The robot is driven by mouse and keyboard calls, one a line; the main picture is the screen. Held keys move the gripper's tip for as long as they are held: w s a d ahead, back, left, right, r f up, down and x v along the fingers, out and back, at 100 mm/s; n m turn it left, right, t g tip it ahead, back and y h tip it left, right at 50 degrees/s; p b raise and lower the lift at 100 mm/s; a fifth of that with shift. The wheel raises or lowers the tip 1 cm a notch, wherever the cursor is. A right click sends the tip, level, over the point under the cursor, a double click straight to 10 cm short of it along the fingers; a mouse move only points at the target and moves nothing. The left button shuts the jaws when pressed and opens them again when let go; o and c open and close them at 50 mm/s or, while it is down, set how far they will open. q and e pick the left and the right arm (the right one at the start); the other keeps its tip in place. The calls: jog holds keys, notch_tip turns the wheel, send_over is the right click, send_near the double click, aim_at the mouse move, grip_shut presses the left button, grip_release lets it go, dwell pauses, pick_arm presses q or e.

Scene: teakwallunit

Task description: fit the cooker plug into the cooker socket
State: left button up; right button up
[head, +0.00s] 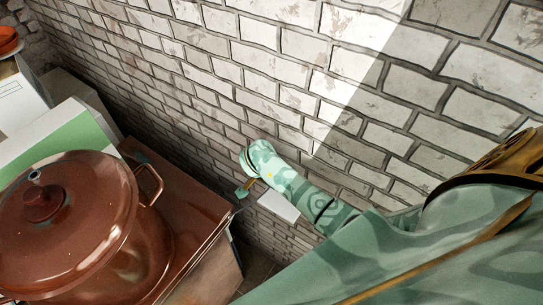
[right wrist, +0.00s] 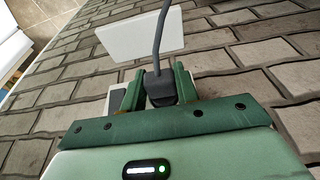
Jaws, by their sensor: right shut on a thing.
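My right gripper (right wrist: 150,92) is shut on the dark grey cooker plug (right wrist: 160,88) in the right wrist view. The plug sits between the two green fingers, and its grey cable (right wrist: 158,40) runs up and away from it. A pale-framed grey fitting (right wrist: 92,108) shows partly behind the left finger; it may be the cooker socket, but most of it is hidden. I cannot tell whether the plug touches it. In the head view my right arm reaches down along the brick wall, and the gripper (head: 243,190) is small there. My left gripper is out of view.
A blank white plate (right wrist: 125,38) is on the brick wall beyond the plug; a white plate (head: 278,205) also shows beside my right arm. A brown lidded pot (head: 75,220) stands on the brown cooker (head: 190,205) at the left. A green-and-white unit (head: 70,135) is behind it.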

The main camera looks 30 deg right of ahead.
jog(key=shift+w+d+r, duration=0.1)
jog(key=shift+w+d, duration=0.05)
jog(key=shift+d, duration=0.1)
dwell(0.7)
jog(key=o, duration=1.1)
jog(key=shift+c, duration=0.2)
jog(key=shift+d, duration=0.1)
jog(key=p+v, duration=0.5)
jog(key=v, duration=1.1)
